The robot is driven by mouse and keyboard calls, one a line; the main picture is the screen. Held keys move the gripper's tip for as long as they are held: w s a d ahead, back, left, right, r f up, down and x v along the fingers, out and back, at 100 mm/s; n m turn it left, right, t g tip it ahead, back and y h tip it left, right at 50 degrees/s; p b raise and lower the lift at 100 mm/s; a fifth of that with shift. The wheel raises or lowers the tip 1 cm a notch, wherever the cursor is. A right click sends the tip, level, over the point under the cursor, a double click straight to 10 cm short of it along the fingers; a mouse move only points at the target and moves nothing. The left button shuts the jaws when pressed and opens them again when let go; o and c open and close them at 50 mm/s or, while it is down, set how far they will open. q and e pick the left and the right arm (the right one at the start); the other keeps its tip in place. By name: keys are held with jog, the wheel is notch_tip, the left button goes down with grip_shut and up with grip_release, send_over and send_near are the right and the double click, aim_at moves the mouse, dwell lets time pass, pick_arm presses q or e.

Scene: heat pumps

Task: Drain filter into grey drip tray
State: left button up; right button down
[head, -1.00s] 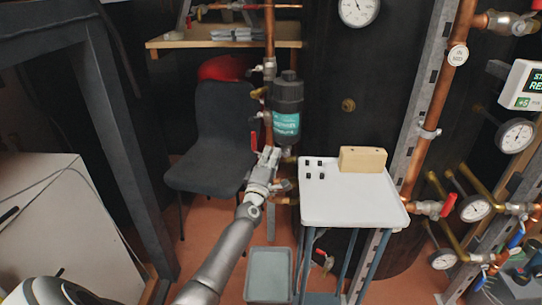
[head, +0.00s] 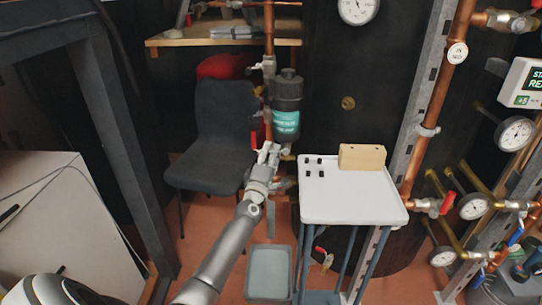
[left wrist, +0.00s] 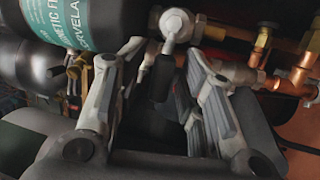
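The filter is a dark canister with a teal label (head: 286,122) on the copper pipework beside the chair. In the left wrist view its label (left wrist: 68,22) fills the upper left. My left gripper (head: 268,151) is just below and left of the canister, fingers apart. In the left wrist view the fingers (left wrist: 165,62) stand either side of a small valve with a dark handle (left wrist: 161,78); I cannot tell whether they touch it. The grey drip tray (head: 270,247) lies on the floor below; I cannot tell if it holds liquid. My right gripper is out of view.
A white-topped trolley (head: 350,208) with a wooden block (head: 362,157) and small black pieces stands right of my gripper. A dark chair (head: 222,125) stands behind left. Copper pipes, gauges and valves (head: 474,207) crowd the right side.

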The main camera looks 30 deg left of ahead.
pick_arm(q)
jog(key=v, duration=0.8)
jog(key=shift+s+f, duration=0.1)
jog(key=shift+f, duration=0.05)
dwell(0.5)
